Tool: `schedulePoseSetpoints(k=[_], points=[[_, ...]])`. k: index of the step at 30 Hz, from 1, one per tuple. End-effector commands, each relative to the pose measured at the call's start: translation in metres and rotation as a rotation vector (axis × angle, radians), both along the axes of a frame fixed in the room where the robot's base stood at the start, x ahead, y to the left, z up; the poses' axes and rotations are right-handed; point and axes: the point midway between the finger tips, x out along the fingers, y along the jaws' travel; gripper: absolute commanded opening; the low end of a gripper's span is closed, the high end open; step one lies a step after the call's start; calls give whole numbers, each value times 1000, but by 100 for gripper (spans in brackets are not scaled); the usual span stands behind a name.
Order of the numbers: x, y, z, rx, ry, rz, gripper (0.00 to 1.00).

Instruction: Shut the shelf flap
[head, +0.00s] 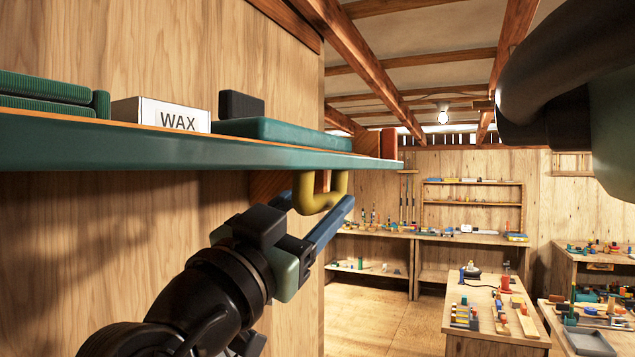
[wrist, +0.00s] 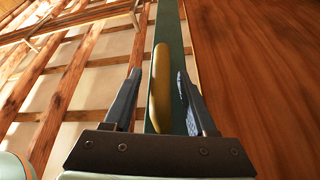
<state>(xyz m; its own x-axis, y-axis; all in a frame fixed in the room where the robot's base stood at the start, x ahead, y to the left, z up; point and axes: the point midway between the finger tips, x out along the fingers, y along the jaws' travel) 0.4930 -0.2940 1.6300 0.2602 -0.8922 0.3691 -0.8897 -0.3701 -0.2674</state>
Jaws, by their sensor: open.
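The shelf flap (head: 200,150) shows as a long green board along the front of the wall shelf. It also shows in the wrist view as a narrow green strip (wrist: 171,30). A yellow handle (head: 316,203) hangs below it near its right end. My gripper (head: 326,212) is open just below the flap, at the handle. In the wrist view the yellow handle (wrist: 160,90) stands between the two spread fingers of my gripper (wrist: 160,92), with gaps on both sides. The flap's hinge is not visible.
A WAX box (head: 170,115), a green case (head: 280,133), a dark block (head: 240,105) and green ribbed items (head: 55,95) are on the shelf. A wooden wall (head: 120,250) stands close behind my arm. Workbenches (head: 490,325) with tackle are farther right, past open floor.

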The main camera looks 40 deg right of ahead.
Motion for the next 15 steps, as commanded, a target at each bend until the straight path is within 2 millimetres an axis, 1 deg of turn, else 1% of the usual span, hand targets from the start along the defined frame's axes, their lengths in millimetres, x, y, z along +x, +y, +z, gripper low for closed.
schedulePoseSetpoints(k=[3,10,11,15], points=[[1,-4,2,1,-1,1,57],[1,-4,1,1,-1,1,57],[1,-4,1,1,0,2,53],[1,-4,1,1,0,2,28]])
